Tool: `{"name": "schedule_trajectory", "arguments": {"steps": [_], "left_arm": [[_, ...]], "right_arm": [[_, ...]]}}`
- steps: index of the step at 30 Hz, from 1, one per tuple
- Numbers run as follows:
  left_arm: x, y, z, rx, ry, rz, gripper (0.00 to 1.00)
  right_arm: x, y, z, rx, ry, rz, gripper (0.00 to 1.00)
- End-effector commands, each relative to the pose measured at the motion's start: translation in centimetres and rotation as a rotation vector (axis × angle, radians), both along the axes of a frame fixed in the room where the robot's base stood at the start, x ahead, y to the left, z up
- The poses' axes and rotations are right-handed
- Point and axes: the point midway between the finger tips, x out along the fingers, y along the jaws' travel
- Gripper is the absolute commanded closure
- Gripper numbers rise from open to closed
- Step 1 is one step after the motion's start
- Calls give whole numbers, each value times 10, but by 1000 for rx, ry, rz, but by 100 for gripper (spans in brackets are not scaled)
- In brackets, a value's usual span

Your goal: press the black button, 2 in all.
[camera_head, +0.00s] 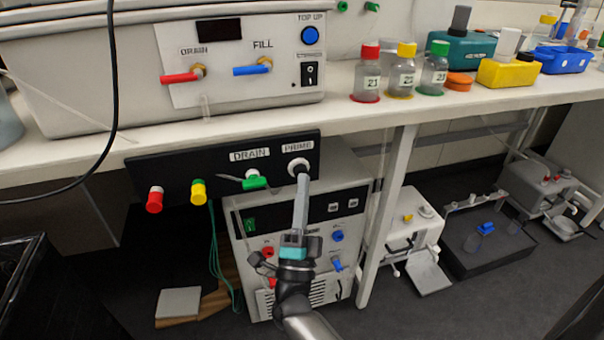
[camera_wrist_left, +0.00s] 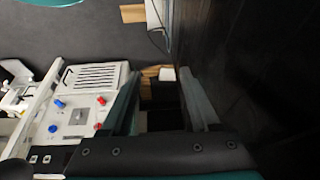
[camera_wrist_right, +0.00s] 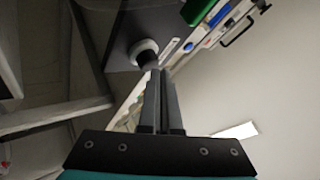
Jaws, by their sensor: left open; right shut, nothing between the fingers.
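The black button (camera_head: 301,171) sits in a white ring under the PRIME label, at the right end of a black panel (camera_head: 140,171) below the bench edge. My right gripper (camera_head: 303,179) points up at it with its fingers shut and empty. In the right wrist view the button (camera_wrist_right: 147,57) is just beyond the fingertips (camera_wrist_right: 160,72); I cannot tell whether they touch it. The fingertips partly cover the button in the head view. My left gripper (camera_wrist_left: 162,72) is open and empty in its wrist view, outside the head view.
A green DRAIN valve (camera_head: 254,181), a yellow knob (camera_head: 198,192) and a red knob (camera_head: 154,200) stick out along the panel. Below stands a white unit (camera_head: 240,282) with coloured knobs. A bench leg (camera_head: 388,215) is to the right. Capped bottles (camera_head: 401,78) stand on the bench.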

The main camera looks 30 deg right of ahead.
Motion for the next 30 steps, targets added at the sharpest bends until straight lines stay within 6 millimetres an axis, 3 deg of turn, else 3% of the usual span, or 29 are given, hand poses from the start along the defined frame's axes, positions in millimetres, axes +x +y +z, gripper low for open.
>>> {"name": "schedule_trajectory", "arguments": {"steps": [30], "left_arm": [[-1, 0, -5, -1, 2, 1, 38]], "right_arm": [[11, -3, 0, 0, 0, 0, 100]]}}
